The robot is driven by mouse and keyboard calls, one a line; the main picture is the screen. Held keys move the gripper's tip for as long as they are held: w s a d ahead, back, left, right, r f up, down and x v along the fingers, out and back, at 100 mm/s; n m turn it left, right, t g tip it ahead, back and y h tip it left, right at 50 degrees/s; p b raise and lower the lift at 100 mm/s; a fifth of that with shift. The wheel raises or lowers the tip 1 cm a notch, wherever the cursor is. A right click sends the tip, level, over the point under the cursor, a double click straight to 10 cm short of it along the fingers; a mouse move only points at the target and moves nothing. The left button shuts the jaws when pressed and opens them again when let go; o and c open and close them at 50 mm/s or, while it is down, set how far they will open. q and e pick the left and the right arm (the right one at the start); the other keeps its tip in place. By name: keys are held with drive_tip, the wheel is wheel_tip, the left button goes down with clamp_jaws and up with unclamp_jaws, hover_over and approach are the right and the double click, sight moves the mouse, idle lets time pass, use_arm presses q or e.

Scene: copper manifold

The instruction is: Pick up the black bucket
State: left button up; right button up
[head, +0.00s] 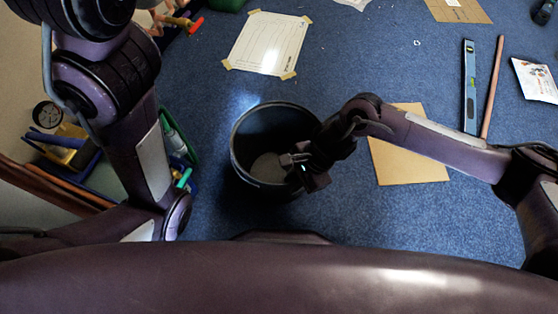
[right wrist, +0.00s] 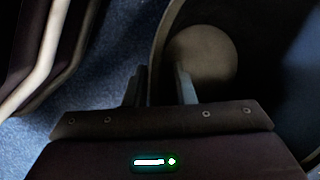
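The black bucket (head: 242,140) stands upright on the blue carpet in the middle of the head view, its open top facing up and a lighter round patch on its floor. My right gripper (head: 290,160) reaches in from the right over the bucket's right side. In the right wrist view the bucket (right wrist: 168,48) fills the upper right. The right gripper's two fingers (right wrist: 160,88) are apart there, with the bucket's edge appearing between them. I cannot tell whether either finger touches it. My left arm rises at the left of the head view; its gripper is out of frame.
A brown board (head: 410,165) lies right of the bucket, partly under my right arm. A spirit level (head: 469,85), a long rod (head: 492,88) and a printed packet (head: 537,80) lie further right. A taped paper sheet (head: 268,42) lies behind. Yellow and blue items (head: 60,145) crowd the left.

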clamp_jaws()
drive_tip(key=shift+r, duration=0.1)
idle(1.1)
